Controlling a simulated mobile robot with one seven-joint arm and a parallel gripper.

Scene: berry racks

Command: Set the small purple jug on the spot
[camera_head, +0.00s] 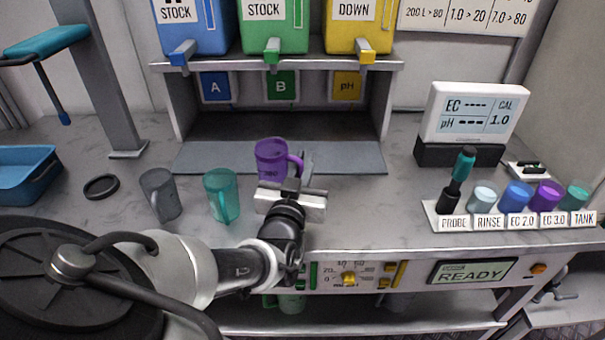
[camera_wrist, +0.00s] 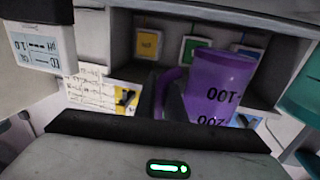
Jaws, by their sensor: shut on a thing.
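The small purple jug (camera_head: 271,158) is upright over the front part of the grey mat, below the green tank. Its handle points right. It also shows upside down in the wrist view (camera_wrist: 218,82), with printed volume marks. My gripper (camera_head: 299,174) is shut on the jug at its handle side; the fingertips are mostly hidden. I cannot tell whether the jug's base touches the surface. A flat black ring (camera_head: 101,187) lies on the bench at the left; I cannot tell which mark is the spot.
A grey jug (camera_head: 158,194) and a teal jug (camera_head: 220,195) stand left of my gripper. The mat (camera_head: 345,158) is bare to the right. A meter (camera_head: 472,115) and a rack of cups (camera_head: 515,222) stand at the right. A shelf (camera_head: 290,63) with tanks overhangs behind.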

